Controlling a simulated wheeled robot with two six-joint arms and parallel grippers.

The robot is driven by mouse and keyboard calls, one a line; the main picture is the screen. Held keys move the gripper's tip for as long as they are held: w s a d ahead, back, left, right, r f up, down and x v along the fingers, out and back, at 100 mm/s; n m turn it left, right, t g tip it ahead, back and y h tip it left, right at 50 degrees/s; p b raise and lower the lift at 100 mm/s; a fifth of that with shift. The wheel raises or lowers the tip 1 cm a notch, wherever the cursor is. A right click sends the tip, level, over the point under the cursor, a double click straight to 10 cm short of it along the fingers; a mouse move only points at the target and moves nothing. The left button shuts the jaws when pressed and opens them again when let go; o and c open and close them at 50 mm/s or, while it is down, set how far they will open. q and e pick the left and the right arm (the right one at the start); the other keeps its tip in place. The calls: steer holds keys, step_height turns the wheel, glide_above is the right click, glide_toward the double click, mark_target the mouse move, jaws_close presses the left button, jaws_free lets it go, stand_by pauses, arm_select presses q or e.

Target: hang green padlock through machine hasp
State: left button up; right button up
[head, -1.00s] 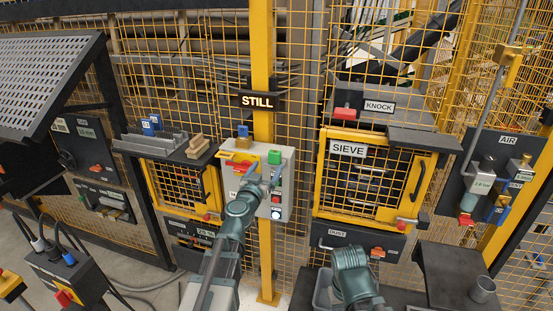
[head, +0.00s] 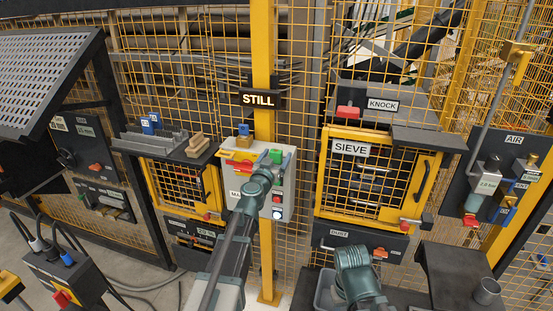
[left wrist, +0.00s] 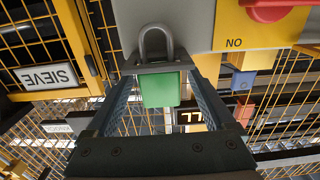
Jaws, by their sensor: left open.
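The green padlock (head: 275,157) shows at the top of the grey control panel (head: 288,203) beside the yellow post. In the left wrist view the padlock (left wrist: 160,90) has a green body and grey shackle (left wrist: 156,42), and lies between the fingers of my left gripper (left wrist: 160,72). That gripper is open around it; I cannot tell whether either finger touches it. In the head view my left wrist covers part of the panel. A yellow plate with a red handle (head: 240,167) is left of the padlock. I cannot make out the hasp clearly.
A blue block (head: 243,130) stands on top of the panel. The yellow post (head: 263,60) with the STILL sign (head: 262,99) rises behind it. The mesh SIEVE door (head: 375,180) is to the right, and a dark shelf with blocks (head: 165,145) to the left.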

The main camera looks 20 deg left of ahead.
arm_select(q)
steer(key=shift+s, duration=0.1)
jaws_close()
steer(key=shift+r, duration=0.1)
stand_by(0.3)
step_height(320, 180, up, 10)
steer(key=p, duration=1)
